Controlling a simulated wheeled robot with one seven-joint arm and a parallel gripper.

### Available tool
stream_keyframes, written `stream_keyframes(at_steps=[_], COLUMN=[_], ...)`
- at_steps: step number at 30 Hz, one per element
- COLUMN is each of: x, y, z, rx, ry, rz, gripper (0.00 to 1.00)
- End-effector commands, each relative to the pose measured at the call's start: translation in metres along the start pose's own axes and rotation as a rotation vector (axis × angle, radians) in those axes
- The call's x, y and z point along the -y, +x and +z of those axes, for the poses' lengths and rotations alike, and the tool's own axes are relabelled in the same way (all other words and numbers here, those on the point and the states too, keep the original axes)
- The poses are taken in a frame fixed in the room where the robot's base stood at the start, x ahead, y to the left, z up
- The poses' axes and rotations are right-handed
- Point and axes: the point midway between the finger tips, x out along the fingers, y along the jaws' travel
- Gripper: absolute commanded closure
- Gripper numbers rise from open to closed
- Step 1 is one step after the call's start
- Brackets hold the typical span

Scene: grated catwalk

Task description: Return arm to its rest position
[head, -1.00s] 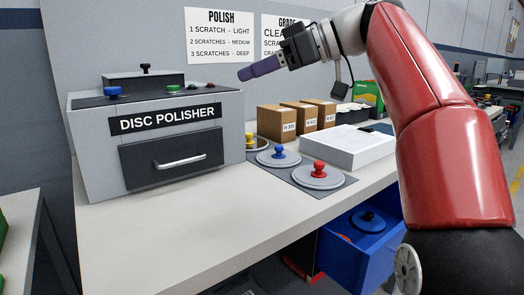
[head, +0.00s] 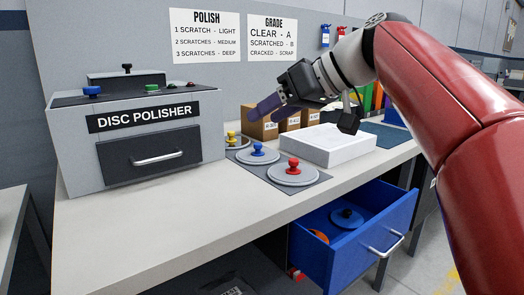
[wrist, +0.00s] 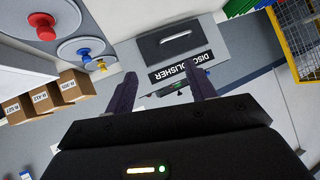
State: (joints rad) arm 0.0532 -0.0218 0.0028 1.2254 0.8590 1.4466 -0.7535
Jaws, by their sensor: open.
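My gripper (head: 268,105) is in the air above the bench, in front of the cardboard boxes in the head view. Its purple fingers point left toward the disc polisher (head: 205,125). In the wrist view the two fingers of my gripper (wrist: 160,95) stand apart with nothing between them. The grey disc polisher (wrist: 185,48) lies beyond them, with its drawer shut. My red arm fills the right of the head view.
Lids with yellow, blue and red knobs (head: 293,172) sit on the bench (head: 180,215). A white box (head: 328,148) and cardboard boxes (head: 264,128) stand behind. A blue drawer (head: 375,235) hangs open below, holding a blue-knobbed disc and something orange. The bench's front left is clear.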

Motion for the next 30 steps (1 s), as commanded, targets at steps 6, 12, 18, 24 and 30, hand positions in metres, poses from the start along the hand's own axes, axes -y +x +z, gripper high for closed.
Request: stream_keyframes(at_steps=[6, 12, 18, 24, 30], x=[0.000, 0.002, 0.007, 0.009, 0.009], y=[0.004, 0.005, 0.005, 0.006, 0.007], z=[0.094, 0.223, 0.340, 0.398, 0.405], rx=[0.122, 0.235, 0.301, 0.323, 0.327], ry=[0.241, 0.441, 0.537, 0.559, 0.562], rz=[0.208, 0.462, 0.669, 0.763, 0.776], gripper=[0.45, 0.45, 0.45, 0.45, 0.45])
